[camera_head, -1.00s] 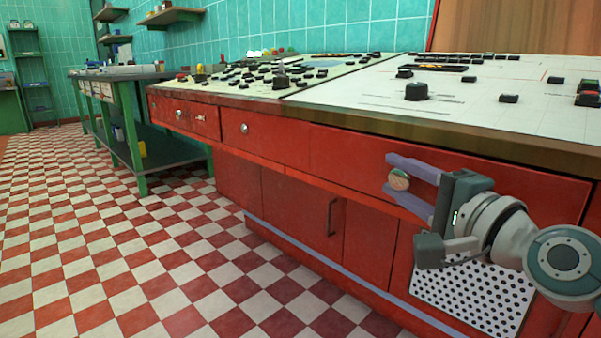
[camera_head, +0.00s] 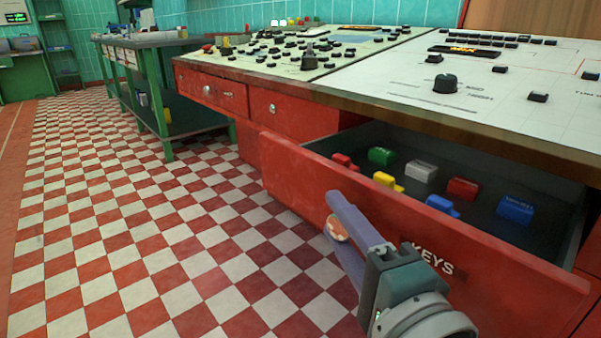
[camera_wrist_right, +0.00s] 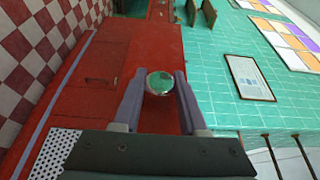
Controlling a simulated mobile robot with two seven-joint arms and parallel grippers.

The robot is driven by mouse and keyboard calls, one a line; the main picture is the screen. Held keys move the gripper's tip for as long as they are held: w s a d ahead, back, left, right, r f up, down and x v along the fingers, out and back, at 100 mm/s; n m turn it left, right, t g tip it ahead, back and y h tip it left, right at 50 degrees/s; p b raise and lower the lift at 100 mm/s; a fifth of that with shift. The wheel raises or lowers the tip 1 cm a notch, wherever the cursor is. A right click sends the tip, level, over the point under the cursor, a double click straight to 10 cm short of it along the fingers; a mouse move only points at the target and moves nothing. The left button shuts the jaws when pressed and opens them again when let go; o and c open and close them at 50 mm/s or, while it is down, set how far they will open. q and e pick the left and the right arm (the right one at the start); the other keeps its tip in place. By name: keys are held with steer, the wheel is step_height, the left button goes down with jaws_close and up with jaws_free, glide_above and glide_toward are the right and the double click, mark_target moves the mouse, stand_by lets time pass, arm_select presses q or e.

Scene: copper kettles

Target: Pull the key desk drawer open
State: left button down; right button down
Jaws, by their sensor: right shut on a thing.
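The red key desk drawer (camera_head: 300,187), marked KEYS on its front, stands pulled out from the desk in the head view. Several coloured blocks lie inside it, among them a green one (camera_head: 381,156), a white one (camera_head: 420,171) and a blue one (camera_head: 515,209). My right gripper (camera_head: 343,222) is at the drawer front, its fingers shut on the round drawer knob (camera_head: 337,229). The right wrist view shows the shiny knob (camera_wrist_right: 160,83) between the two fingertips. My left gripper is in neither view.
The control desk top (camera_head: 395,95) with black knobs and buttons overhangs the drawer. Closed red drawers (camera_head: 285,112) are to its left. A green workbench (camera_head: 160,90) stands farther back. The checkered floor (camera_head: 140,220) at left is clear.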

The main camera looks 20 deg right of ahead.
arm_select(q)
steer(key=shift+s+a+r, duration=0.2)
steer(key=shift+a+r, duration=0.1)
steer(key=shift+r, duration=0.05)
arm_select(e)
steer(key=shift+s+a, duration=0.35)
steer(key=shift+a, duration=0.55)
steer(key=shift+s+a, duration=0.4)
steer(key=shift+a, duration=0.55)
steer(key=shift+s+a, duration=0.35)
steer(key=shift+a, duration=0.55)
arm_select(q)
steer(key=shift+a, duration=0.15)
arm_select(e)
steer(key=shift+c, duration=2.4)
jaws_free()
steer(key=shift+s, duration=0.1)
arm_select(q)
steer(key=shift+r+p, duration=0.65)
steer(key=shift+p, duration=0.2)
arm_select(e)
steer(key=s, duration=0.9)
steer(key=shift+s, duration=0.4)
